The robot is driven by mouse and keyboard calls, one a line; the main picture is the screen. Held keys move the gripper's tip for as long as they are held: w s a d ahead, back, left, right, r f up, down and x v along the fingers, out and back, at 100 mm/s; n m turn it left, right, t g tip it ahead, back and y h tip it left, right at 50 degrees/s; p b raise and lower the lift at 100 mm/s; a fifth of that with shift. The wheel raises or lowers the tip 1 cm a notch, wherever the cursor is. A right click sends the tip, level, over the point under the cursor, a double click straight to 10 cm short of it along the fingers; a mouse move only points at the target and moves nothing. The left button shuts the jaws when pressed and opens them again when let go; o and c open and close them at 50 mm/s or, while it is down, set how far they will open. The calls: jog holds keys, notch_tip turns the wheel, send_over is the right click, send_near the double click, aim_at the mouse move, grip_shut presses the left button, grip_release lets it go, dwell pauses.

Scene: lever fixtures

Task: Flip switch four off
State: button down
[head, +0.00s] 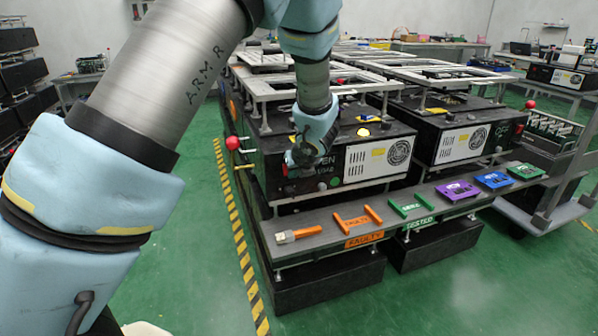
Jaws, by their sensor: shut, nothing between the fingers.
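My gripper (303,160) is a dark shape at the end of my arm, in front of the left part of a black box's front panel (335,165). Its fingers are small and dark against the panel; they look shut and empty. The panel carries partly hidden lettering, a green button (334,182) and a white vent plate (378,158). I cannot make out a switch marked four; my gripper covers part of the panel. A lever with a red ball (232,143) sticks out at the box's left side, apart from my gripper.
A grey shelf (300,250) below the panel holds a USB-like plug (298,234), orange and green handles, and purple and blue units. A second black box (465,140) stands to the right. Green floor (200,270) is free at the left, beyond a yellow-black stripe.

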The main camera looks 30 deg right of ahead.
jog(key=shift+w+d+f, duration=0.1)
jog(key=shift+w+f, duration=0.05)
jog(key=shift+w, duration=0.85)
jog(key=shift+f, duration=0.1)
jog(key=f+b, duration=0.1)
jog(key=b, duration=0.3)
jog(key=shift+w+d+t, duration=0.1)
jog(key=shift+t, duration=0.3)
jog(key=shift+w+r+p, duration=0.15)
jog(key=shift+r+p, duration=0.2)
jog(key=shift+r, duration=0.25)
jog(key=shift+w+r+p, duration=0.1)
jog(key=shift+r+p, duration=0.6)
jog(key=shift+r, duration=0.15)
